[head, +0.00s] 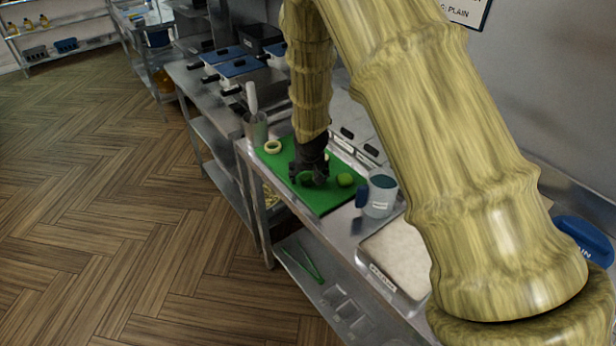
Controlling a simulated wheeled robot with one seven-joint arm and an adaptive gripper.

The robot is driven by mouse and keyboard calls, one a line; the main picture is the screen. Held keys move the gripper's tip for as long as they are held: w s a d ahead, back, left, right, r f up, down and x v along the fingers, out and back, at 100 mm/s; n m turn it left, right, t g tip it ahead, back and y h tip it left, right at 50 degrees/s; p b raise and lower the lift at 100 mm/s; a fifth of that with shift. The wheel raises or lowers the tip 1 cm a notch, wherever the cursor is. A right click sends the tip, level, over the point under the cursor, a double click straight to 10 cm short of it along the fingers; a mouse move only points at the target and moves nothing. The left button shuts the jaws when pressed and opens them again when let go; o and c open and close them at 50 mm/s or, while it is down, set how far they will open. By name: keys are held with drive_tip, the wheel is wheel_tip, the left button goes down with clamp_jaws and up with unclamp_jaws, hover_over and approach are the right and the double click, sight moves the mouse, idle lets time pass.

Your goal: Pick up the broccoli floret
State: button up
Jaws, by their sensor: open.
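My gripper (311,181) points down at the middle of a green cutting board (325,205) on the steel counter. It is open, its fingers low over the board. A bit of lighter green shows at the fingers, mostly hidden by them; I cannot tell whether it is the broccoli floret. A small rounded green item (345,180) lies on the board just right of the gripper, apart from it. It is too small to tell whether it is the floret.
A pale ring (273,147) lies at the board's far left. A metal container (256,130) with a white-handled utensil stands beyond it. Fryers with blue lids (238,67) stand behind.

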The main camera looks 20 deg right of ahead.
drive_tip(key=shift+w+f, duration=0.25)
drive_tip(key=shift+f, duration=0.2)
drive_tip(key=shift+s+r, duration=0.2)
drive_tip(key=shift+s, duration=0.1)
drive_tip(key=shift+w+f, duration=0.2)
drive_tip(key=shift+c, duration=0.8)
drive_tip(key=shift+s+r, duration=0.1)
drive_tip(key=c, duration=0.7)
